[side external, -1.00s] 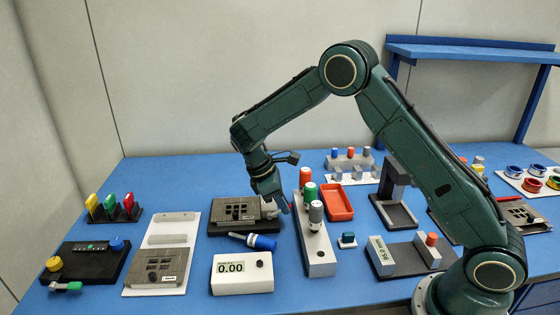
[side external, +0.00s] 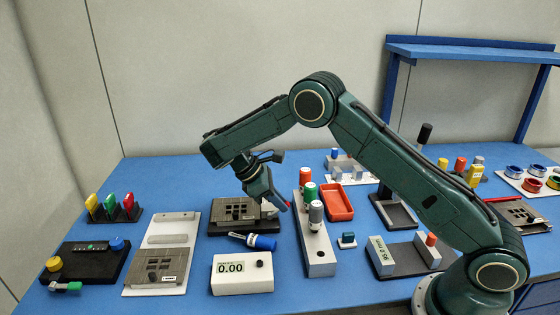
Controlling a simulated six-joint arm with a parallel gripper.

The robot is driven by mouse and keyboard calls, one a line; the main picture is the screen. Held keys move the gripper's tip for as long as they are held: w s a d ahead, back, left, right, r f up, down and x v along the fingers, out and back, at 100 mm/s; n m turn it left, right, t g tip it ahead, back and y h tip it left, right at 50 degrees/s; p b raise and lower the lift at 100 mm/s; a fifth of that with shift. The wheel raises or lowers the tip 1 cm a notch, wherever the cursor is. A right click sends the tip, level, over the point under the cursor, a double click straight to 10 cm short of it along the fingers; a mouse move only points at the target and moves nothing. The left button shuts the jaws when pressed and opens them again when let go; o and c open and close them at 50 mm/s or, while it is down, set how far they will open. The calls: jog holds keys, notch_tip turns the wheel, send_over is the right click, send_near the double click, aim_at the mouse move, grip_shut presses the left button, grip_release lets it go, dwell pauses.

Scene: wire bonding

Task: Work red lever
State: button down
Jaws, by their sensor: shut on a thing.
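The red lever shows only as a small red tip (side external: 288,205) at the end of my gripper, at the right side of a dark fixture. My gripper (side external: 281,204) points down and to the right and is shut on the red lever. The fingers hide most of the lever. The dark fixture (side external: 216,229) carries a grey plate with dark square openings (side external: 240,210), just left of my gripper.
A white block with orange, green and grey knobs (side external: 320,262) stands close on the right. A blue-handled tool (side external: 262,242) lies in front of the fixture. A white box reading 0.00 (side external: 242,284) is nearer the front. An orange tray (side external: 337,203) sits behind right.

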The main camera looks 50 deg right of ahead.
aim_at(289, 203)
dwell(0.6)
jog(key=c, duration=1.4)
grip_release()
jog(key=shift+o, duration=0.2)
jog(key=shift+s+d+f+t+y, duration=0.3)
jog(key=shift+s+d+t+y, duration=0.15)
jog(key=shift+t+y, duration=0.45)
jog(key=shift+f, duration=0.1)
jog(key=shift+s+d+f+t+y, duration=0.3)
jog(key=shift+f+t+y, duration=0.1)
jog(key=shift+t+y, duration=0.4)
jog(key=shift+s+d+f+t+y, duration=0.25)
jog(key=shift+f+t+y, duration=0.1)
jog(key=shift+t+y, duration=0.45)
notch_tip(289, 203, up, 14)
jog(key=s+a+r+m+t, duration=0.2)
jog(key=s+r, duration=0.3)
jog(key=s, duration=0.5)
jog(key=s+a+r+m+t, duration=0.2)
jog(key=s+r+m, duration=0.2)
jog(key=s, duration=0.5)
jog(key=shift+s+r+m, duration=0.4)
jog(key=shift+r, duration=0.25)
